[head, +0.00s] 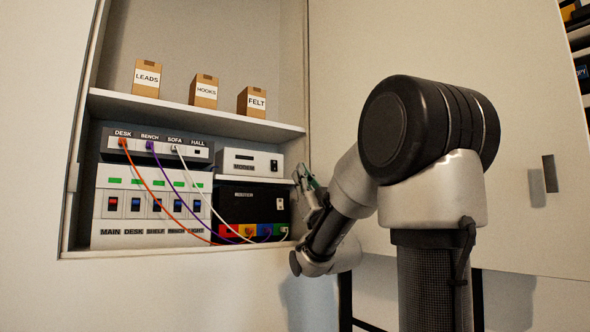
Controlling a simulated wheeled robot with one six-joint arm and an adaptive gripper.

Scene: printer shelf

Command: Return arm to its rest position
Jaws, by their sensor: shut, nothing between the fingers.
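My arm stands at the right of the head view, folded from its column toward the cabinet opening. My gripper (305,181) is small in the picture, at the right edge of the opening, beside the modem and router. Its fingers are shut and hold nothing. It appears apart from the shelf and devices, though the exact gap cannot be told. My wrist hides part of the cabinet's lower right edge.
The cabinet (82,190) holds three boxes on its shelf (190,113): leads (147,78), hooks (204,91) and felt (252,101). Below are a switch panel (112,180), modem (249,162) and router (240,202), with orange, purple and white cables. A door panel (530,120) stands right.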

